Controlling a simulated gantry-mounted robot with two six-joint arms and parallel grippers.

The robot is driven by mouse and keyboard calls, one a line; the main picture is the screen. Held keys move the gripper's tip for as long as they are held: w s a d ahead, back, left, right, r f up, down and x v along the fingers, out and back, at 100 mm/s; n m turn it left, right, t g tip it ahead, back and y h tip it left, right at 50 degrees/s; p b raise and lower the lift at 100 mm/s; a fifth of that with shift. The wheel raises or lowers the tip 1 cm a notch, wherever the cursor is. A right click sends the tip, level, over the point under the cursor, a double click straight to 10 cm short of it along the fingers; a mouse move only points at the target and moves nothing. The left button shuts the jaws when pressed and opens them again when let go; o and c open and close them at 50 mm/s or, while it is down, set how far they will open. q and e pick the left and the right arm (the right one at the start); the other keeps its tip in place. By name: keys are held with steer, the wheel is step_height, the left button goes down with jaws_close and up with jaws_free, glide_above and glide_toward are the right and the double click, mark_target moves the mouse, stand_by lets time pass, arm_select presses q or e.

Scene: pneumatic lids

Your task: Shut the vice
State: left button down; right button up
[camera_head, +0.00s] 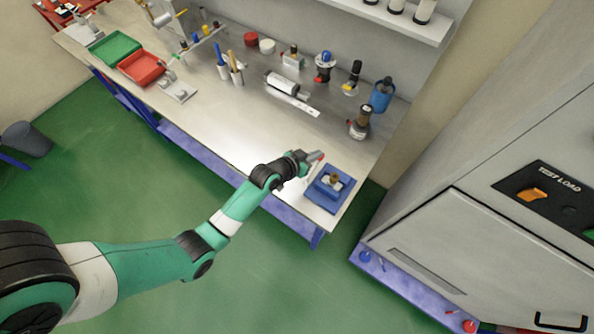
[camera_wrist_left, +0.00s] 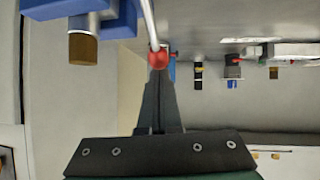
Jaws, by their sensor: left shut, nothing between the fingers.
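The blue vice (camera_head: 322,197) stands at the right end of the workbench, with a small brass-coloured piece (camera_head: 335,177) at its top. In the left wrist view the vice's blue body (camera_wrist_left: 60,10) is at the upper left, with the brass cylinder (camera_wrist_left: 83,48) beside it. A metal lever (camera_wrist_left: 150,20) ends in a red knob (camera_wrist_left: 158,59). My left gripper (camera_head: 312,158) is at the vice's far left side. In the left wrist view its closed fingers (camera_wrist_left: 158,75) are at the red knob, with nothing between them; I cannot tell whether they touch it. My right gripper is not in view.
The workbench (camera_head: 240,125) is clear left of the vice. A large grey cabinet (camera_head: 470,240) stands right of the bench.

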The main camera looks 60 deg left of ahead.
arm_select(q)
steer(key=shift+w+a+f, duration=0.15)
steer(key=shift+w+f, duration=0.1)
steer(key=shift+f, duration=0.05)
steer(key=shift+s+f, duration=0.1)
steer(key=shift+f, duration=0.05)
stand_by(0.3)
steer(key=s+r+p, duration=0.6)
steer(key=s+r, duration=0.1)
steer(key=r, duration=0.5)
steer(key=shift+r, duration=0.25)
